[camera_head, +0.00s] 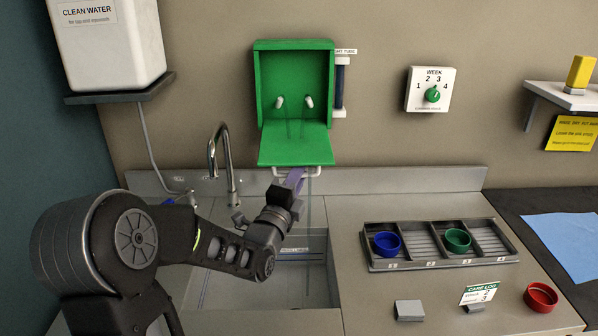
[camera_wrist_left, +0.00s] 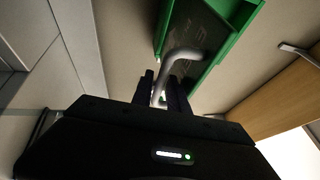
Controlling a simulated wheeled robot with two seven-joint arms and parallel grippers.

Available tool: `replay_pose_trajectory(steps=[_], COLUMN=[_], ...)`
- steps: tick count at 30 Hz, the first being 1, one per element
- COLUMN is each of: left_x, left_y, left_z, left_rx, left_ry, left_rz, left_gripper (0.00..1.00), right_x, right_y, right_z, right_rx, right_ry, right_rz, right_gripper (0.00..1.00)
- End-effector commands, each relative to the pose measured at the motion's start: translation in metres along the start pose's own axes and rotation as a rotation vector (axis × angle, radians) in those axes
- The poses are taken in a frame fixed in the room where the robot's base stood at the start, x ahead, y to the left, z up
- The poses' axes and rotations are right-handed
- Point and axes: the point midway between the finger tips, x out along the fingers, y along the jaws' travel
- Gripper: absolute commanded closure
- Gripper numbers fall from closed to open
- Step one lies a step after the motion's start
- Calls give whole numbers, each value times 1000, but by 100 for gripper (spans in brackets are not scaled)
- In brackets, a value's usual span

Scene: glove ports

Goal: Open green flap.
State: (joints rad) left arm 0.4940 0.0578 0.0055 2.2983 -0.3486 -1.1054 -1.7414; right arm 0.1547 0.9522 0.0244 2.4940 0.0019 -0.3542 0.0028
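The green flap (camera_head: 296,150) hangs lowered, tilted out toward me, at the bottom of a green wall box (camera_head: 293,82). The box front is open and its inside shows, with two white pegs. A pale bar handle (camera_head: 312,171) is on the flap's near edge. My left gripper (camera_head: 297,176) is at this handle, under the flap's edge. In the left wrist view the handle (camera_wrist_left: 182,53) runs down between the two dark fingers (camera_wrist_left: 161,92), which look closed on it. The flap (camera_wrist_left: 225,35) is just beyond. My right gripper is not in view.
A tap (camera_head: 222,155) and sink (camera_head: 295,270) lie below the box. A grey tray (camera_head: 408,252) holds a blue cup (camera_head: 387,244) and a green cup (camera_head: 457,240). A red cup (camera_head: 541,297) stands right. A white tank (camera_head: 107,45) is at upper left.

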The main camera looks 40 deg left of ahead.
Motion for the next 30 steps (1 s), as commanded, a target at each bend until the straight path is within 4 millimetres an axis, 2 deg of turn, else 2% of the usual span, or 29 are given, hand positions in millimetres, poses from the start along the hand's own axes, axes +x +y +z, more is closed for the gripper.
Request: replay_pose_trajectory(steps=[5, 13, 30], left_x=[0, 0, -1], left_y=[0, 0, 1], left_z=[0, 0, 0], left_rx=[0, 0, 0], left_ry=[0, 0, 0], left_rz=[1, 1, 2], left_gripper=[80, 100, 100], right_x=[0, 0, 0], right_y=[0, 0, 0], right_z=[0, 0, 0], right_rx=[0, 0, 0], right_ry=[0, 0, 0], right_rz=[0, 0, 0], right_gripper=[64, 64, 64])
